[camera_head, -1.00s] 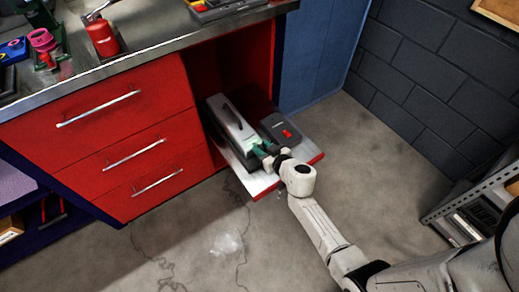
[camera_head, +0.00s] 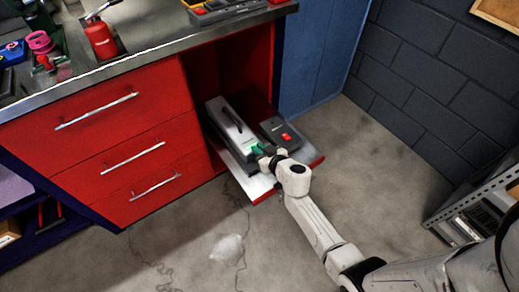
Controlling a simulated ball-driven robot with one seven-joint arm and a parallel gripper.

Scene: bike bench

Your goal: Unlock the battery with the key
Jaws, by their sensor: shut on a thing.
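The battery (camera_head: 231,129) is a long grey and dark case with a black handle on top. It lies on a pulled-out shelf (camera_head: 263,193) of the red bench. My gripper (camera_head: 258,152) is at the right front end of the battery, with its green-tipped fingers close against it. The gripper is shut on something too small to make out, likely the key. The key itself and the lock are hidden by the fingers or too small to see.
A dark box with a red switch (camera_head: 286,137) stands on the shelf right of the battery, close to my gripper. Red drawers (camera_head: 123,155) with bar handles are to the left. A metal rack (camera_head: 470,215) stands at the right. The floor in front is open.

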